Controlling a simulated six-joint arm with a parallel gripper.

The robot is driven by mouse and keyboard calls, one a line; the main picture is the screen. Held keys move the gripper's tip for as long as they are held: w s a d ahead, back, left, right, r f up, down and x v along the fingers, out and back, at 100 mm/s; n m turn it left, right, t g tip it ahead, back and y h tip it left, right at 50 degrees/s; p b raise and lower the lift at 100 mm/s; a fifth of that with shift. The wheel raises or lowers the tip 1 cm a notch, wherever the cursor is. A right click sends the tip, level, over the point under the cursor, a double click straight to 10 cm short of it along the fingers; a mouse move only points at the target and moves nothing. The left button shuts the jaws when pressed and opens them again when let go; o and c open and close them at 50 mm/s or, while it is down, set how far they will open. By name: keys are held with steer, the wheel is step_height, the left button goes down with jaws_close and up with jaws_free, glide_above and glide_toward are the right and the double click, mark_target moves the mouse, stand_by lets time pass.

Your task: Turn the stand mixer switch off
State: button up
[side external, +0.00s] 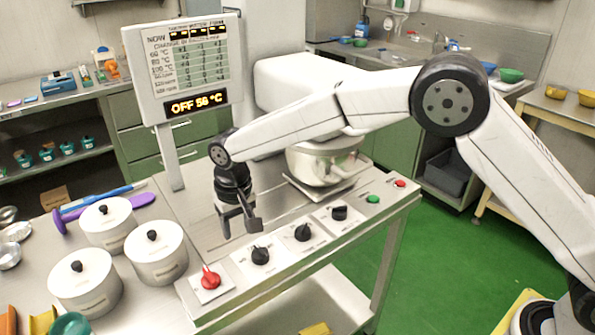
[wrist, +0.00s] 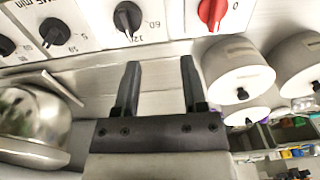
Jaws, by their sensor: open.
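The red switch (side external: 210,277) is a rotary knob on a white plate at the left end of the front panel. It also shows at the top edge of the wrist view (wrist: 212,10), partly cut off, with a "0" printed to its right. The stand mixer (side external: 300,85) is white with a steel bowl (side external: 327,163), behind the panel. The display (side external: 194,103) reads OFF and a temperature in the fifties. My gripper (side external: 240,222) is open and empty above the worktop, behind the leftmost black knob and right of the red switch. Its two fingers (wrist: 160,65) show apart in the wrist view.
Three black knobs (side external: 260,255) line the panel right of the red switch. A green button (side external: 373,199) and a red button (side external: 400,183) sit at its right end. Three lidded white pots (side external: 157,254) stand left of the panel. The steel worktop (side external: 207,222) behind the knobs is mostly clear.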

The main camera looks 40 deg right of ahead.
glide_above(209, 273)
steer(key=shift+f+g, duration=0.3)
steer(key=shift+f, duration=0.6)
steer(key=shift+f, duration=0.1)
steer(key=shift+f, duration=3.8)
steer(key=shift+c, duration=0.2)
jaws_close()
